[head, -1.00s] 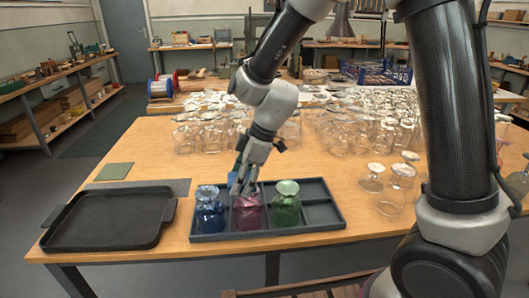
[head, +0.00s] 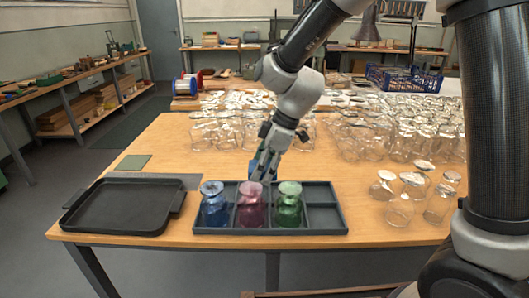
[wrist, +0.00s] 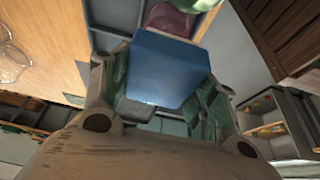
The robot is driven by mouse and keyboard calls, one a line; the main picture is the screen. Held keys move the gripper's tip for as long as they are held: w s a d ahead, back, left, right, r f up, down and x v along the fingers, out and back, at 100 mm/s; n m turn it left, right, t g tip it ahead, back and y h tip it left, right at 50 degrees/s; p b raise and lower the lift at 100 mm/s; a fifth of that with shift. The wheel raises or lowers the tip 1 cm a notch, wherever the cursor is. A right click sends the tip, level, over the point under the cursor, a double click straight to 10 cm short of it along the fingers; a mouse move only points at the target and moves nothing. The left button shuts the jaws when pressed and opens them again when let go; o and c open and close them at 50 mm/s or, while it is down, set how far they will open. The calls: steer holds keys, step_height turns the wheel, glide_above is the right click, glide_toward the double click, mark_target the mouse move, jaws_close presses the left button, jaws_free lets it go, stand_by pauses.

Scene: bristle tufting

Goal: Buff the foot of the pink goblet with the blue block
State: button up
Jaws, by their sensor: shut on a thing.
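The pink goblet (head: 251,208) stands upside down in a compartment of a dark grey tray (head: 325,226), its foot uppermost. Part of it shows at the top of the wrist view (wrist: 168,20), behind the block. My gripper (head: 264,172) is shut on the blue block (wrist: 168,68), which also shows partly behind the fingers in the head view (head: 254,167). The block is at the pink goblet's foot; I cannot tell whether they touch. A blue goblet (head: 215,208) and a green goblet (head: 288,207) stand on either side, also foot up.
A black handled tray (head: 120,207) lies to the left, with a green square pad (head: 132,163) behind it. Several clear glasses (head: 400,208) stand at the right, and many more (head: 385,140) crowd the back of the table. The grey tray's right compartments are empty.

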steer(key=shift+r, duration=2.5)
steer(key=shift+w, duration=0.1)
